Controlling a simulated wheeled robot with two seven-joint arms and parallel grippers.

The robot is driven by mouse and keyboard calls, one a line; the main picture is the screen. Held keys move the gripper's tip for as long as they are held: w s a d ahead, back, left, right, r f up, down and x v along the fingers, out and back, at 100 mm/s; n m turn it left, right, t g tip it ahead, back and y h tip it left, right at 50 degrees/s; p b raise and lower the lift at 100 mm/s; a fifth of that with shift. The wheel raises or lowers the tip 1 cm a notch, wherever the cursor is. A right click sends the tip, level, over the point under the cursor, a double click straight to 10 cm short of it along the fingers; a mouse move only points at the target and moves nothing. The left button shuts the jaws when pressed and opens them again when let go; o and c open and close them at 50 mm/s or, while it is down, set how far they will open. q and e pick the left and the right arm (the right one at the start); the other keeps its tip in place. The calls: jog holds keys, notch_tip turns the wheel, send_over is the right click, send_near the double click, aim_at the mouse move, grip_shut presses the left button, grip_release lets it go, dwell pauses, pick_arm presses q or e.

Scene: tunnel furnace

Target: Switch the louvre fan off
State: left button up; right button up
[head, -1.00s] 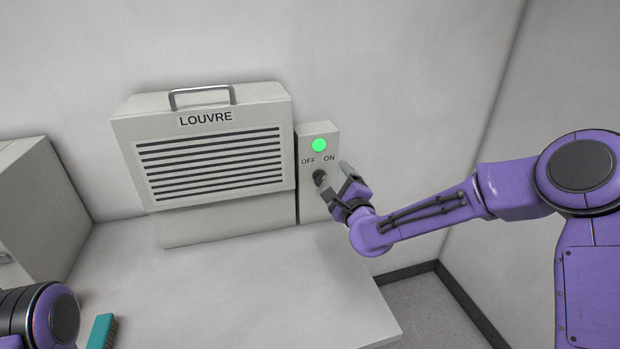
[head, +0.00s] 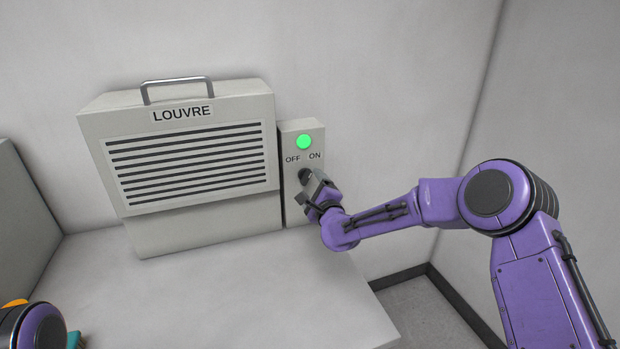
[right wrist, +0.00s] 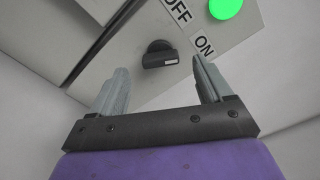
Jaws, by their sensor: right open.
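The louvre fan (head: 190,155) is a pale grey box with dark slats, a top handle and a "LOUVRE" label. At its right is a switch box (head: 302,130) with a lit green lamp (head: 303,142), which also shows in the right wrist view (right wrist: 226,8), and OFF and ON labels. The black knob (right wrist: 160,54) sits below the labels in the right wrist view; in the head view my gripper partly covers it. My right gripper (head: 312,184) is open and empty. In the wrist view its fingertips (right wrist: 158,78) stand either side of the knob, apart from it. My left gripper is out of view.
The fan stands on a white bench (head: 240,300) with clear room in front. A grey box (head: 25,220) stands at the left. A teal object (head: 74,341) is partly hidden behind my left arm. The bench ends at the right above the floor.

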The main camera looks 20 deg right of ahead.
aim_at(307, 179)
jog(key=w, duration=0.3)
jog(key=shift+w+p, duration=0.2)
jog(key=shift+p, duration=0.1)
jog(key=c, duration=1)
jog(key=shift+c, duration=0.2)
